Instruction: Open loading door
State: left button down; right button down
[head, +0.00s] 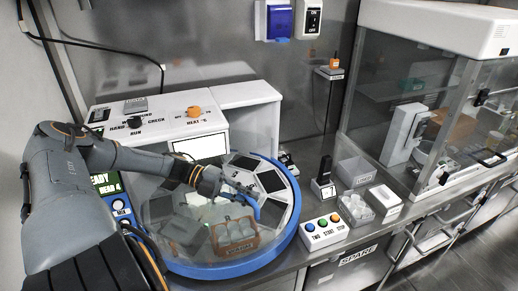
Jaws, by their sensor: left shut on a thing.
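A round machine with a blue rim (285,236) and panels under what looks like a clear cover stands on the bench. I cannot make out the loading door's edges; a curved blue handle (248,205) shows on the machine's upper side. My left arm reaches in from the left over the machine. My left gripper (236,190) is small in the view and is shut on the blue handle, partly hiding it. My right gripper is not in the head view.
A white control box (160,128) with knobs stands behind the machine. To the right are a three-button box (323,231), a small black-topped device (324,178), white bins (356,208) and a glass-fronted cabinet (420,90). An orange rack (235,238) with white vials shows inside the machine.

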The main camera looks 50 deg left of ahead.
pick_arm(q)
jog(key=shift+s+a+f+m+g+h, duration=0.15)
jog(key=shift+s+m+g+h, duration=0.2)
jog(key=shift+s, duration=0.3)
jog(key=shift+s+a+r+m+g+h, duration=0.15)
jog(key=shift+s+m+g, duration=0.25)
jog(key=shift+s, duration=0.25)
jog(key=shift+f, duration=0.1)
jog(key=c, duration=1.6)
grip_release()
jog(key=shift+w, duration=0.1)
